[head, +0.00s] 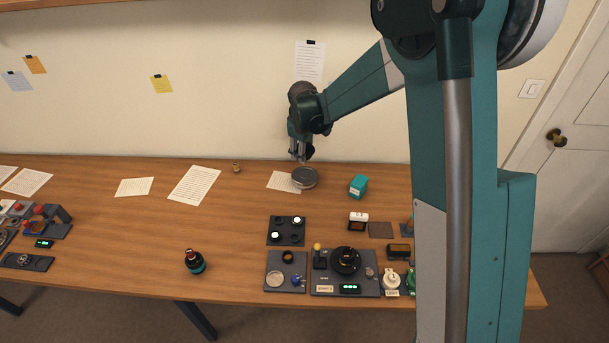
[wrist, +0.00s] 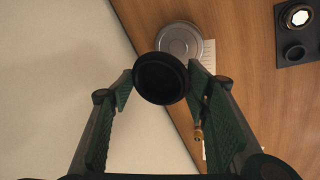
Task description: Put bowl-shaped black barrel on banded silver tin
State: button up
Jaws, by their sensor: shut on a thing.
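The bowl-shaped black barrel (wrist: 160,78) is round and dark, held between the fingertips of my gripper (wrist: 158,88) in the wrist view. My gripper (head: 301,158) is shut on it, and in the head view the barrel (head: 309,153) is a small dark shape at the fingertips. The banded silver tin (head: 304,178) is a round, flat, lidded tin on the table, just below and slightly right of my gripper. In the wrist view the tin (wrist: 180,40) lies beyond the barrel, which hides part of its near edge. The barrel appears above the tin; the exact gap is unclear.
A white sheet (head: 283,181) lies beside the tin. A teal box (head: 358,186) stands to the right, and a small brass object (head: 236,167) to the left. Dark trays (head: 287,231) with parts sit nearer the front. The wall is close behind.

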jog(key=shift+f, duration=0.1)
dwell(0.3)
send_over(304, 173)
jog(key=s, duration=0.1)
jog(key=shift+s+d+f, duration=0.1)
jog(key=shift+f, duration=1.45)
jog(key=shift+s+f, duration=0.1)
jog(key=shift+f, duration=1.4)
jog(key=shift+f+b, duration=0.35)
jog(key=shift+f, duration=1.5)
jog(key=shift+f, duration=0.2)
jog(key=o, duration=0.9)
jog(key=shift+r, duration=0.25)
jog(key=shift+p+v, duration=0.4)
jog(key=shift+v, duration=5.55)
